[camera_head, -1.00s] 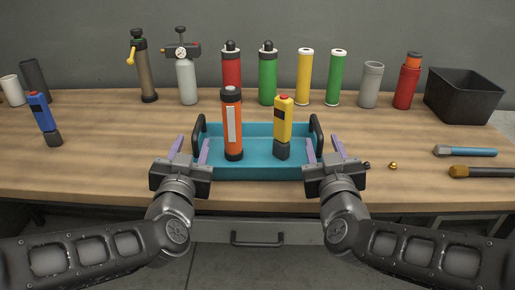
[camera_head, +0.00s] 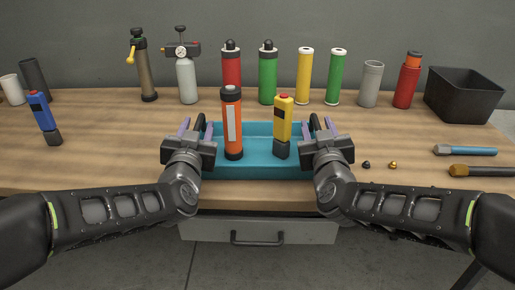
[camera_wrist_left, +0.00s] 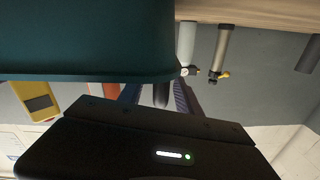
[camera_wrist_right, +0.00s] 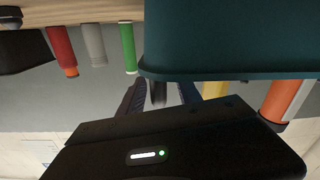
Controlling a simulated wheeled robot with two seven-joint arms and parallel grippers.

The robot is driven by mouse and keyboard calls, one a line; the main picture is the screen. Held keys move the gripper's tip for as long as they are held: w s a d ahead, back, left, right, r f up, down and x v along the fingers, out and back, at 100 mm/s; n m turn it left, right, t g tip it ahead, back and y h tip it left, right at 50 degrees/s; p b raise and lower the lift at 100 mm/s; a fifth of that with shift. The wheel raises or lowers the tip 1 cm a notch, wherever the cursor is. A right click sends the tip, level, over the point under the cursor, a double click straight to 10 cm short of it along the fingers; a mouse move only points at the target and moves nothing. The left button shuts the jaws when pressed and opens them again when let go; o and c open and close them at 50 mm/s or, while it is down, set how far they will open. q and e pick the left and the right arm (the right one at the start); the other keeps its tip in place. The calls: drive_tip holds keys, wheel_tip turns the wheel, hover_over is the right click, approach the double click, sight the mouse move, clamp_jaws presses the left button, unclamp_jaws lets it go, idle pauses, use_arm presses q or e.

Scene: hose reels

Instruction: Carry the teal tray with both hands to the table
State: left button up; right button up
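The teal tray (camera_head: 262,172) sits on the wooden workbench, with a black handle at each end. In it stand an orange cylinder with a black cap (camera_head: 232,124) and a yellow device with a dark base (camera_head: 283,122). My left gripper (camera_head: 196,128) is open, its fingers on either side of the left handle (camera_head: 201,122). My right gripper (camera_head: 320,125) is open, its fingers on either side of the right handle (camera_head: 315,122). The wrist views show the left handle (camera_wrist_left: 160,95) and the right handle (camera_wrist_right: 158,93) between spread fingers, with gaps.
Behind the tray stand a red canister (camera_head: 231,68), a green canister (camera_head: 267,75) and several other cylinders. A black bin (camera_head: 463,97) is at the back right. A blue device (camera_head: 43,118) stands at the left. Two chisel-like tools (camera_head: 465,151) lie at the right.

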use_arm(q)
clamp_jaws()
use_arm(e)
clamp_jaws()
use_arm(q)
drive_tip(key=shift+r, duration=0.1)
use_arm(e)
drive_tip(key=shift+r, duration=0.1)
idle(0.8)
